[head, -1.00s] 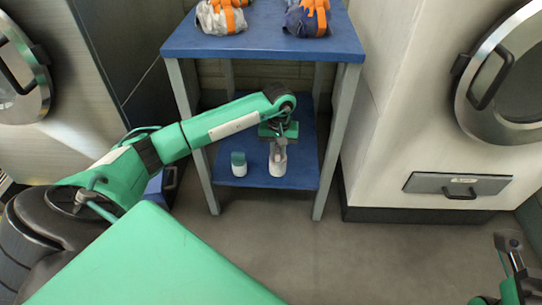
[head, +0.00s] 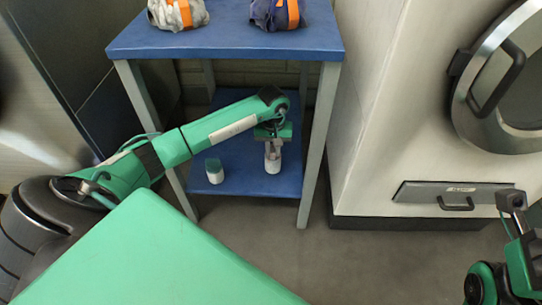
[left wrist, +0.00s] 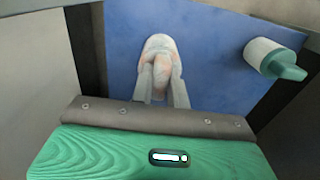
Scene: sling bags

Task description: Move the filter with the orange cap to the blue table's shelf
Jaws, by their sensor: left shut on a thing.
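The blue table (head: 225,42) stands ahead, with a blue lower shelf (head: 240,180). My left gripper (head: 271,147) reaches in under the tabletop. It is shut on a white filter (head: 272,163) with a pale orange cap, which also shows between the fingers in the left wrist view (left wrist: 160,48). The filter is upright over the shelf; I cannot tell whether its base touches. A white filter with a green cap (head: 214,172) stands on the shelf to its left, also in the left wrist view (left wrist: 268,56). My right gripper (head: 513,210) is at the right edge, its fingers unclear.
A white and orange bag (head: 178,14) and a dark blue and orange bag (head: 275,14) lie on the tabletop. Grey table legs (head: 318,145) flank the shelf. A pale machine (head: 385,110) with a round door stands close on the right. The shelf's front right is clear.

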